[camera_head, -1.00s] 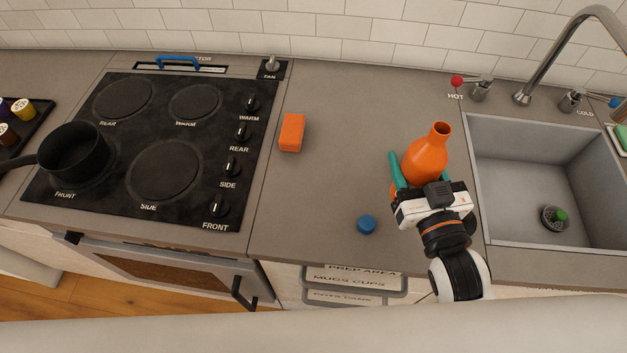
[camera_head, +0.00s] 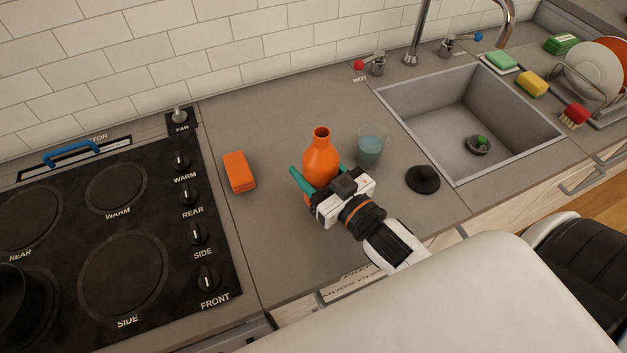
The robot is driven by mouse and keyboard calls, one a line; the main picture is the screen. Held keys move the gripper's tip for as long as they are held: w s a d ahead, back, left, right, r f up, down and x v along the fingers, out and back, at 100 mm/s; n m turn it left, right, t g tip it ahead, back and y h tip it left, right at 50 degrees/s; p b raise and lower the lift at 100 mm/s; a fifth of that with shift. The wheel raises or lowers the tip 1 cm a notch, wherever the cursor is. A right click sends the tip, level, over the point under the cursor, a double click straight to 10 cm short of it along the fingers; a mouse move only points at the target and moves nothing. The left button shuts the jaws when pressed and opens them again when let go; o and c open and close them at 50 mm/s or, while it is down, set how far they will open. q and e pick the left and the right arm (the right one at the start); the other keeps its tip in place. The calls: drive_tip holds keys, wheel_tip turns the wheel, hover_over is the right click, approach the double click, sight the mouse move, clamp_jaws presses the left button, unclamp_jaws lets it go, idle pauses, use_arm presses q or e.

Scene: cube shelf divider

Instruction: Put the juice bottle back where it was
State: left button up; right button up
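An orange juice bottle (camera_head: 321,160) stands upright with its mouth open, in the middle of the counter right of the stove. My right gripper (camera_head: 318,182) is around its body from the near side and appears shut on it. One teal finger shows along the bottle's left side; the other is mostly hidden. The bottle's base is behind the gripper, so I cannot tell whether it touches the counter. My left gripper is not in view.
An orange block (camera_head: 239,171) lies left of the bottle. A glass with bluish liquid (camera_head: 371,147) stands close on its right. A black round stopper (camera_head: 423,179) lies near the sink (camera_head: 460,178). The stove (camera_head: 120,240) is at left. Counter behind the bottle is clear.

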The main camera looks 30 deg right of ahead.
sight(314, 181)
wheel_tip(314, 181, down, 4)
drive_tip(key=shift+r, duration=0.2)
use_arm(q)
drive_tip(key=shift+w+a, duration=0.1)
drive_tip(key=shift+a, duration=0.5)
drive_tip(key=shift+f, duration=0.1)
use_arm(e)
drive_tip(key=shift+f, duration=0.2)
drive_tip(key=o, duration=1.2)
drive_tip(key=shift+c, duration=0.2)
drive_tip(key=shift+r, duration=0.1)
